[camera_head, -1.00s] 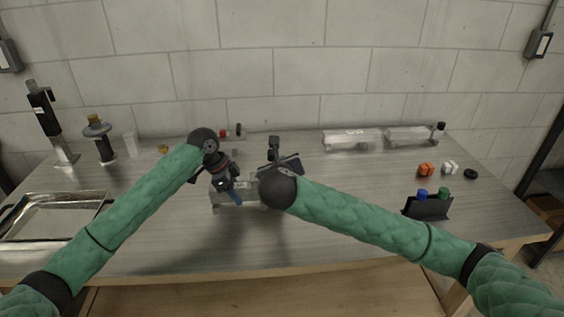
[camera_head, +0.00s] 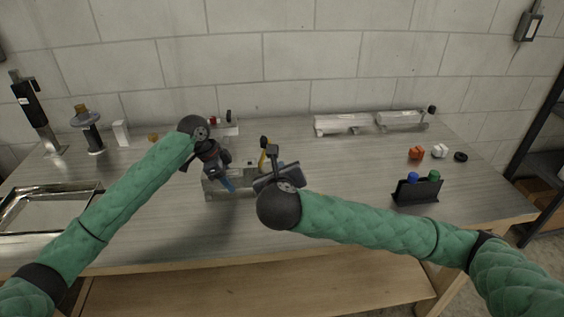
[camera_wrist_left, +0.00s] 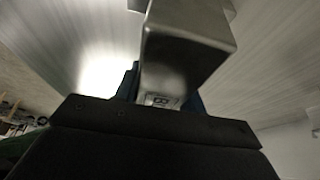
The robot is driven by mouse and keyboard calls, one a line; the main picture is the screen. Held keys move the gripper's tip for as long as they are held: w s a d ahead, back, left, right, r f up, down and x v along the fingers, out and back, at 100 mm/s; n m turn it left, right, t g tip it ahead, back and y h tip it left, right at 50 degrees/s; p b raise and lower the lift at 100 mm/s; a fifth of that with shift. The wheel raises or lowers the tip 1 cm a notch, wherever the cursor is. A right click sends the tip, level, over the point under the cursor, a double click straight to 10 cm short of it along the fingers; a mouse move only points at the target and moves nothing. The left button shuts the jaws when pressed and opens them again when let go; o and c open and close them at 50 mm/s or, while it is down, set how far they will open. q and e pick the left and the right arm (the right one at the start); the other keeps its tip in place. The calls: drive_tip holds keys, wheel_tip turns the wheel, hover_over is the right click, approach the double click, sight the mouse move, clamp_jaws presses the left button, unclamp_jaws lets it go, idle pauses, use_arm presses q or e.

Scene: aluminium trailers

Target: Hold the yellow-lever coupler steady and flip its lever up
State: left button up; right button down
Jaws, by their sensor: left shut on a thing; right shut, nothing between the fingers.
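The yellow-lever coupler (camera_head: 214,188) is a small aluminium trailer piece lying on the bench in front of me. Its yellow lever (camera_head: 263,154) stands roughly upright at the right end of the piece, partly behind my right gripper. My left gripper (camera_head: 227,184) points down, with its blue fingers shut on the coupler's body near the left end. In the left wrist view the held silver body (camera_wrist_left: 185,50) runs up from between the fingers. My right gripper (camera_head: 264,183) is shut and empty beside the coupler's right end; its fingertips are mostly hidden.
Two other aluminium trailers (camera_head: 345,124) lie at the back right. A dark holder (camera_head: 416,192) with blue and green knobs stands at the right, near orange and white pieces (camera_head: 416,153). A metal tray (camera_head: 42,208) lies at the left. The front middle is clear.

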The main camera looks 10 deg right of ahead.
idle(0.4)
use_arm(q)
drive_tip(key=o, duration=1.3)
drive_tip(key=shift+r, duration=0.1)
